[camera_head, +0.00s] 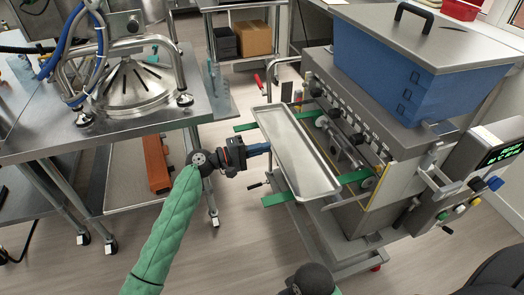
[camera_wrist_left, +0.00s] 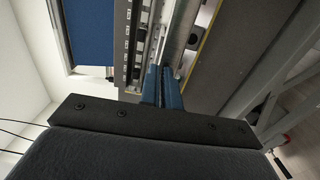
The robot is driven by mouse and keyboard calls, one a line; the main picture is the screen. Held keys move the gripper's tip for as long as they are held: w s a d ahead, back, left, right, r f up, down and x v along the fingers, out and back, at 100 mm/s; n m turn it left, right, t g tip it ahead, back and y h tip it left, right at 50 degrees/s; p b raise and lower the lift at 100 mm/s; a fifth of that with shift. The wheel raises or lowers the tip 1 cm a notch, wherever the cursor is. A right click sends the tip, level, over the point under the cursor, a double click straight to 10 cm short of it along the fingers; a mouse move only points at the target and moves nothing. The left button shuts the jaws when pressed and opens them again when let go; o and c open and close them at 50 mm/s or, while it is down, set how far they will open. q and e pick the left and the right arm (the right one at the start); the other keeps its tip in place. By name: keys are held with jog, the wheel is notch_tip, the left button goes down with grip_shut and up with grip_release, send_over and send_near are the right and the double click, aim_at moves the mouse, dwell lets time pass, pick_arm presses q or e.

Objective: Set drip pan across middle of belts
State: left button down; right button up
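The drip pan (camera_head: 300,160) is a long, shallow silver tray with a raised rim. It lies lengthwise across the two green belts, the far belt (camera_head: 245,127) and the near belt (camera_head: 277,199), in front of the depositor. The belt ends stick out on its left side. I cannot tell whether it rests fully on them. My left gripper (camera_head: 268,148) is at the middle of the pan's left rim. Its blue fingers (camera_wrist_left: 161,86) are close together in the left wrist view, with the rim apparently between them. My right gripper does not show.
The depositor with its blue hopper (camera_head: 408,80) stands right of the pan, with a control panel (camera_head: 480,180) nearby. A steel table (camera_head: 180,108) holding a conical metal part (camera_head: 137,85) is at left. Floor shows between table and machine.

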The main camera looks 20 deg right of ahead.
pick_arm(q)
jog(key=shift+f, duration=0.85)
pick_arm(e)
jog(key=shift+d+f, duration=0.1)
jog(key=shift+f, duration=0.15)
pick_arm(q)
jog(key=c, duration=1.6)
grip_release()
jog(key=shift+a, duration=0.1)
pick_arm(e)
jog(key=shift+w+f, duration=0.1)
